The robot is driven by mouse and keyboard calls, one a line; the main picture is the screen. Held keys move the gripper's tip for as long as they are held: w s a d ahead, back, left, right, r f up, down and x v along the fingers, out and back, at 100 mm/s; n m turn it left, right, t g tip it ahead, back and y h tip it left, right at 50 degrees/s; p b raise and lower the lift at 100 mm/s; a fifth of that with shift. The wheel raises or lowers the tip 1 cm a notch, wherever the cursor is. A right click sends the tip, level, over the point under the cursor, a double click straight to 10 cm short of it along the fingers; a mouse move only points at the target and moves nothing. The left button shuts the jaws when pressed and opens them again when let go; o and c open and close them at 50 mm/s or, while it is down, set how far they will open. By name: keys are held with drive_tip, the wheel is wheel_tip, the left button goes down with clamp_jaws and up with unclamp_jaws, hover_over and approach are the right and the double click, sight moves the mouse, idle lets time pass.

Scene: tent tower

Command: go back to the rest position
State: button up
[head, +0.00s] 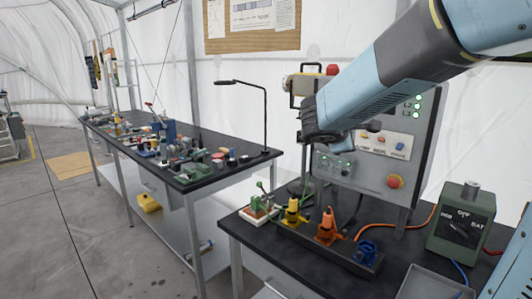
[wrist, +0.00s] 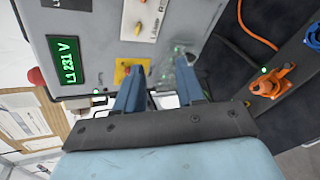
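My gripper (head: 345,145) is in front of the grey control panel (head: 360,180) in the head view, at the end of my arm, which reaches in from the upper right. In the wrist view, its two blue fingers (wrist: 160,88) stand apart with nothing held between them. The panel also fills the upper left of the wrist view (wrist: 105,30), with a green display (wrist: 68,60) reading L1 231 V. The gap between fingertips and panel cannot be judged.
Below the panel is a black table (head: 270,252) with yellow (head: 292,214), orange (head: 327,230) and blue (head: 367,250) connectors. A cluttered bench (head: 205,180) with a lamp (head: 265,115) is at left.

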drive_tip(key=s+d+f+m+g+y, duration=0.1)
drive_tip(key=s+d+m+g, duration=0.25)
drive_tip(key=s+m, duration=0.45)
drive_tip(key=s+a+f+m+y, duration=0.1)
drive_tip(key=s+m+y, duration=0.1)
drive_tip(key=s, duration=0.4)
drive_tip(key=s+a+f+m+y, duration=0.1)
drive_tip(key=s+a+m+y, duration=0.1)
drive_tip(key=s, duration=0.3)
drive_tip(key=s+a+f+m+g+y, duration=0.1)
drive_tip(key=s+a+f+m+y, duration=0.1)
drive_tip(key=s, duration=0.4)
drive_tip(key=shift+s+m+y, duration=0.3)
drive_tip(key=shift+m+y, duration=0.3)
